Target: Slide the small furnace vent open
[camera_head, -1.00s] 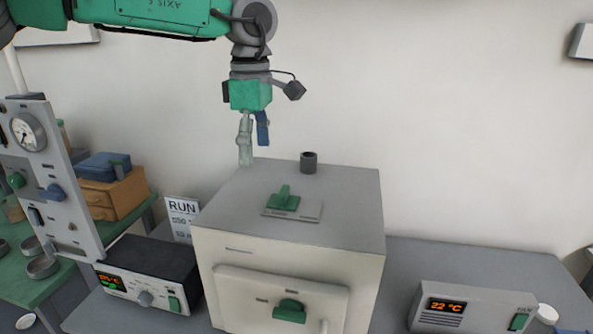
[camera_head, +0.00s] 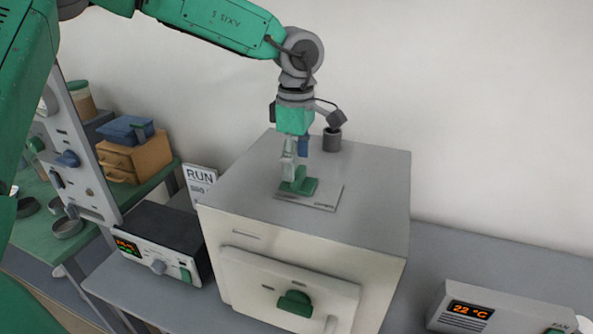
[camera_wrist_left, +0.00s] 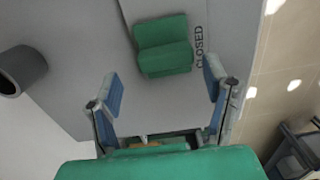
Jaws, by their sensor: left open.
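The small furnace (camera_head: 370,190) is a pale box with a grey top. On its top lies the vent plate (camera_head: 325,196) with a green slider (camera_head: 298,186) toward its left end. In the wrist view the slider (camera_wrist_left: 163,45) sits beside the printed word CLOSED (camera_wrist_left: 199,46). My left gripper (camera_head: 296,166) points down close over the slider. In the wrist view my left gripper (camera_wrist_left: 163,87) has its fingers spread wide and empty, with the slider lying ahead of the gap between them. Whether a finger touches it cannot be told. My right gripper is not seen.
A dark grey round stub (camera_head: 332,140) rises from the furnace top behind the plate and also shows in the wrist view (camera_wrist_left: 22,68). A furnace door with a green handle (camera_head: 295,303) is in front. A controller (camera_head: 160,245) stands left, another display unit (camera_head: 490,308) right.

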